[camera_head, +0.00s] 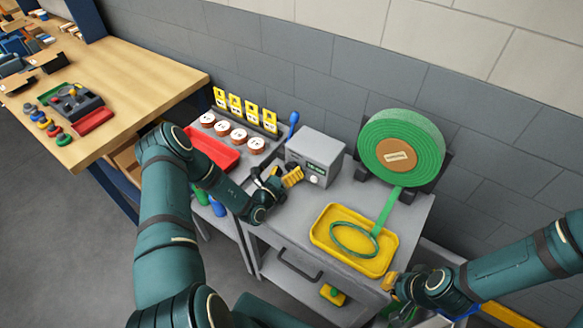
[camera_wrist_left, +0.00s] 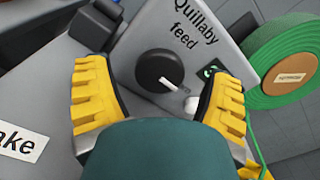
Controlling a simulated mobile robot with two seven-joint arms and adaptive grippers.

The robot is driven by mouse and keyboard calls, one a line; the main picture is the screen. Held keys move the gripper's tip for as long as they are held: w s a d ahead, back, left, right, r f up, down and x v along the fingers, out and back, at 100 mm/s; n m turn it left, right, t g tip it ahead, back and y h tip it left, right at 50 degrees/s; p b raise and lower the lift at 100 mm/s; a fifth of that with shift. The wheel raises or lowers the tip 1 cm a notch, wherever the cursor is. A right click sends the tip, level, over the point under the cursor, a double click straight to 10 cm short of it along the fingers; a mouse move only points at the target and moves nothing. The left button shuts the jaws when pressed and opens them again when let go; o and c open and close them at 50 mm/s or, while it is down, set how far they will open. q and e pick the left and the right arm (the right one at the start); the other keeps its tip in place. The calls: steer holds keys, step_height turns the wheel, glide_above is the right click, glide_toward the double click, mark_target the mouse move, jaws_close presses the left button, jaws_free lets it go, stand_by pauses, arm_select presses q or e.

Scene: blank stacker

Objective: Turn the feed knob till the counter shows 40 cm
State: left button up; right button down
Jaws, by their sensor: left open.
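The grey feed box (camera_head: 316,155) stands on the grey cart top, with a small green counter display (camera_head: 322,167) whose figures are too small to read. In the left wrist view its face reads "Quillaby feed". The round dark feed knob (camera_wrist_left: 157,68) with a white pointer shows there, and the counter (camera_wrist_left: 210,70) is partly seen beside the finger. My left gripper (camera_head: 289,180) is open in front of the box; its yellow fingers (camera_wrist_left: 160,100) lie either side of the knob's line, apart from it. My right gripper (camera_head: 392,282) is low right, its jaws unclear.
A green webbing roll (camera_head: 402,142) stands right of the box; its strip runs into a yellow tray (camera_head: 330,245) holding a green loop. A white button (camera_wrist_left: 191,105) is below the knob. A wooden bench (camera_head: 150,75) is further left.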

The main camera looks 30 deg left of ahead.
arm_select(q)
steer(key=shift+w+d, duration=0.1)
steer(key=shift+w, duration=0.75)
steer(key=c, duration=1.2)
steer(key=shift+m+p, duration=0.35)
steer(key=shift+m, duration=1.25)
steer(key=o, duration=1.2)
steer(key=shift+s, duration=0.1)
